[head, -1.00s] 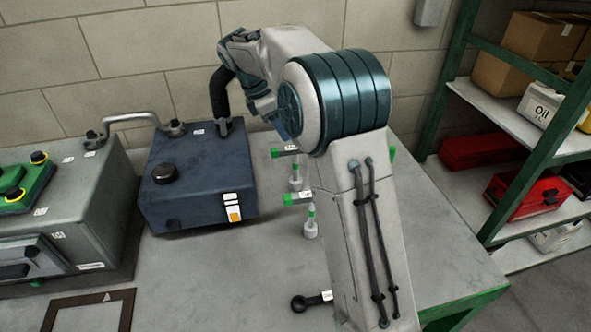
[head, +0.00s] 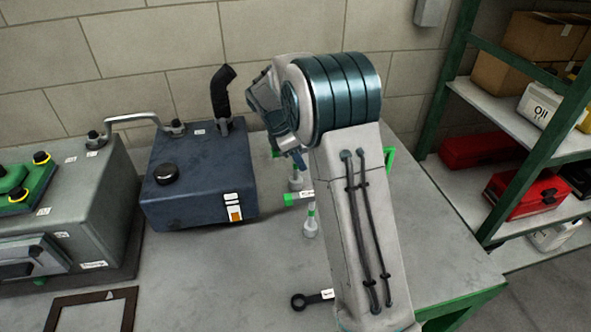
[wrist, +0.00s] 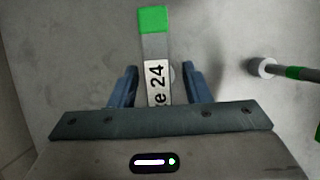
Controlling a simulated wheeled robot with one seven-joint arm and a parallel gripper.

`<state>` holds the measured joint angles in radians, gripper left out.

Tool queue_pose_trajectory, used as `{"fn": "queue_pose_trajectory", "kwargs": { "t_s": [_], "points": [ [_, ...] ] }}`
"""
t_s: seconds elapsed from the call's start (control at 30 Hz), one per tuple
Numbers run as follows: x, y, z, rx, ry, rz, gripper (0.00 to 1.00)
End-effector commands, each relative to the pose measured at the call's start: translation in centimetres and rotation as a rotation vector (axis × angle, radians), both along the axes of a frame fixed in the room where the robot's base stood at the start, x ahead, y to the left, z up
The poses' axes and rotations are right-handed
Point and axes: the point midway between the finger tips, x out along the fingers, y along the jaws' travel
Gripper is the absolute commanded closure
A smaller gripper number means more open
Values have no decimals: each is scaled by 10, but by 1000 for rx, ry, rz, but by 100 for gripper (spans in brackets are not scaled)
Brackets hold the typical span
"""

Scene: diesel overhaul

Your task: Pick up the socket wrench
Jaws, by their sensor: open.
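In the wrist view, my gripper (wrist: 159,70) is open, with one blue finger on each side of a grey bar (wrist: 153,48). The bar has a green end and a label whose visible part reads "e 24"; it looks like a socket wrench handle, and I cannot tell whether the fingers touch it. A second tool (wrist: 288,72) with a pale socket end and green band is to the right. In the head view, my gripper (head: 299,158) is over the bench's back, partly hidden by my arm.
A ring-ended wrench (head: 300,301) lies near the front of the bench. A dark blue tank (head: 200,180) with a black spout stands left of the tools, beside a grey engine block (head: 95,215). A green shelf rack (head: 455,95) stands at right.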

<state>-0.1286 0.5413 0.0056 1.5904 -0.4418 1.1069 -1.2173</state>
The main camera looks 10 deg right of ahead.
Motion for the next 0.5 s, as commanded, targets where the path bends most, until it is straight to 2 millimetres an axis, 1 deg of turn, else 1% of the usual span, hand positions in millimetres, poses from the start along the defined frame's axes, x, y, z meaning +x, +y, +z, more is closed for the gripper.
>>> {"fn": "queue_pose_trajectory", "kwargs": {
  "t_s": [0.07,0.1,0.17,0.2,0.23,0.27,0.5],
  "points": [
    [0,0,0,0,0,0,56],
    [0,0,0,0,0,0,59],
    [0,0,0,0,0,0,76],
    [0,0,0,0,0,0,87],
    [0,0,0,0,0,0,95],
    [0,0,0,0,0,0,100],
    [0,0,1,0,-2,1,100]
  ]
}}
